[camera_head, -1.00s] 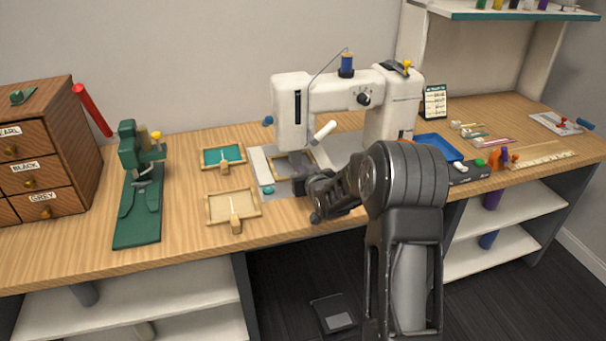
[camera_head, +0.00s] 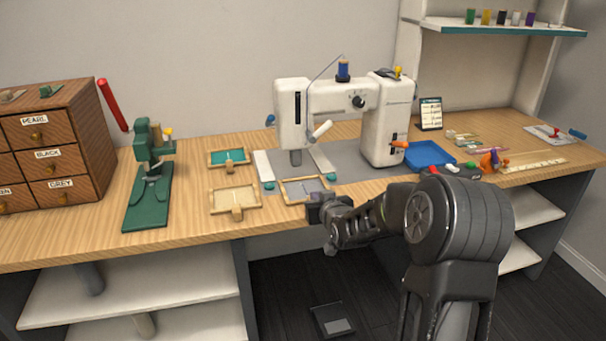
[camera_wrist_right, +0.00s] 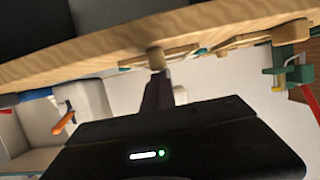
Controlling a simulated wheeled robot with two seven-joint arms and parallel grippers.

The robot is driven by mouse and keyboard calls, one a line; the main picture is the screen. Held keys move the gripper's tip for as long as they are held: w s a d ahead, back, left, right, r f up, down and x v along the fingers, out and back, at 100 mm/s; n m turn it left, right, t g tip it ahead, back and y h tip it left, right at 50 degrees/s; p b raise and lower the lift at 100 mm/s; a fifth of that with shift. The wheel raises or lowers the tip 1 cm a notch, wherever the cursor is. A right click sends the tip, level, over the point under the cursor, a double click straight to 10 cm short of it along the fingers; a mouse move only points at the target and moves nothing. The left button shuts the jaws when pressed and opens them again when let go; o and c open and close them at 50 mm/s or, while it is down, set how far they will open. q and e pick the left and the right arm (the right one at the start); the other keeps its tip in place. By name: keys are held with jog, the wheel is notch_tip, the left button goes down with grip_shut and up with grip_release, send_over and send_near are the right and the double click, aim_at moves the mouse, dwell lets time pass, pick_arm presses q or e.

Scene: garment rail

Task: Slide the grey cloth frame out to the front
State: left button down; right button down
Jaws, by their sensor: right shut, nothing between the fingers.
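The grey cloth frame (camera_head: 292,193), a wooden frame with grey cloth, lies flat at the front of the sewing machine (camera_head: 385,125), forward of its needle area and near the table's front edge. My right gripper (camera_head: 318,202) is at the frame's front right corner and partly hides it. In the right wrist view my right gripper (camera_wrist_right: 160,92) is shut, with its fingertips close to a wooden peg (camera_wrist_right: 155,58); I cannot tell whether they touch. Nothing shows between the fingers. My left gripper is out of view.
A teal cloth frame (camera_head: 229,157) and a beige cloth frame (camera_head: 234,199) lie to the left. A green press (camera_head: 150,185) and a drawer cabinet (camera_head: 55,150) stand further left. A blue tray (camera_head: 430,155) lies right of the machine. The table's front edge is close.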

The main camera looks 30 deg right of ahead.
jog(key=shift+s+f, duration=0.2)
jog(key=shift+f, duration=0.4)
jog(key=shift+w+r+p, duration=0.1)
jog(key=shift+r+p, duration=0.2)
jog(key=shift+r, duration=0.4)
jog(key=shift+w+r, duration=0.15)
jog(key=shift+s+r, duration=0.15)
jog(key=shift+s, duration=0.05)
jog(key=s+a, duration=0.4)
jog(key=s, duration=0.7)
jog(key=shift+r, duration=0.1)
